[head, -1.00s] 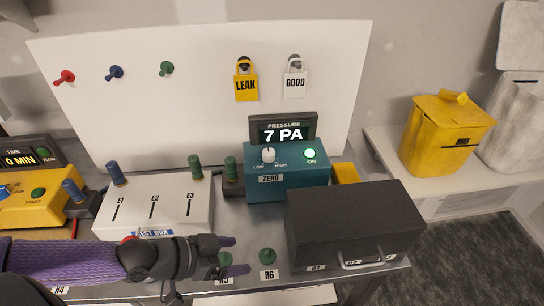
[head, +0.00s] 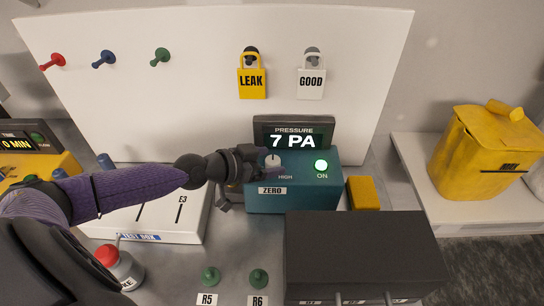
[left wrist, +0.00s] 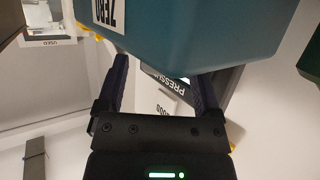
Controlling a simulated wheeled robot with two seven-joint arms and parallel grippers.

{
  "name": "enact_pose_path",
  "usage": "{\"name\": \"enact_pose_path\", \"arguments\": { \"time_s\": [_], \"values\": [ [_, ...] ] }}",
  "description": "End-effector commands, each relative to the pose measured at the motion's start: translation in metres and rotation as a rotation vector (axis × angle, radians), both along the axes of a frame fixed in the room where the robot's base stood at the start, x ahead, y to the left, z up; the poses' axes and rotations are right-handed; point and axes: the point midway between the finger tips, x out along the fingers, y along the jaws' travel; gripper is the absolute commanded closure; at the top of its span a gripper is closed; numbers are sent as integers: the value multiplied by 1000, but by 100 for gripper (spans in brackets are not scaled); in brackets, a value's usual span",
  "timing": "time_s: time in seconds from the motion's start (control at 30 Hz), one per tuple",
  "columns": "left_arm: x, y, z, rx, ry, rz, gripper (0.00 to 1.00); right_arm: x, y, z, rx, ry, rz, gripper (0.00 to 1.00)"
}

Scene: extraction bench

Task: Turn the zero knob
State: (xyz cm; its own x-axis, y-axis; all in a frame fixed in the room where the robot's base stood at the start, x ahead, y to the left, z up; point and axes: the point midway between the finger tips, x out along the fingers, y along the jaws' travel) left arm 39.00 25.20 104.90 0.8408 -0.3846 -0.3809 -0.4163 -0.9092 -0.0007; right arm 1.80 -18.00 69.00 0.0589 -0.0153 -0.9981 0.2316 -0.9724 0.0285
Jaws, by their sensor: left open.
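The zero knob (head: 273,162) is a small white dial on the sloped face of the teal pressure box (head: 294,201), above the ZERO label. LOW and HIGH marks flank it; LOW is now covered. My left gripper (head: 256,162) is open, just left of the knob in the head view. I cannot tell whether its fingers touch the knob. In the left wrist view, both fingers (left wrist: 163,88) reach toward the teal box (left wrist: 185,35); the knob does not show there. The pressure display (head: 293,138) reads 7 PA, and the ON button (head: 321,166) glows green. My right gripper is not in view.
A dark grey box (head: 362,250) stands in front of the teal box, with a yellow block (head: 363,193) beside it. The white test box (head: 185,228) lies under my left arm. Green pegs R5 (head: 210,277) and R6 (head: 258,279) stand at the front. A white board rises behind.

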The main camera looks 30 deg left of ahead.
Motion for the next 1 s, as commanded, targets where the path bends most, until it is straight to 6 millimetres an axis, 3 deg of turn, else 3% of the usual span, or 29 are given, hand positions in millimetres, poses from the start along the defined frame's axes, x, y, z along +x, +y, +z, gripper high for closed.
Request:
{"name": "enact_pose_path", "arguments": {
  "time_s": [0.13,0.43,0.8,0.83,1.0],
  "values": [
    [10,-5,-4,-2,0,-1,16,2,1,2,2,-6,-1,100],
    [11,-6,-6,1,2,-2,18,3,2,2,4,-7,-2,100],
    [11,-6,-6,0,2,-2,96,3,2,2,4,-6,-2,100],
    [11,-6,-6,0,2,-2,100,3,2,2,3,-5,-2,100],
    [11,-6,-4,0,2,6,100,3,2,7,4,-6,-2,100]
  ]
}}
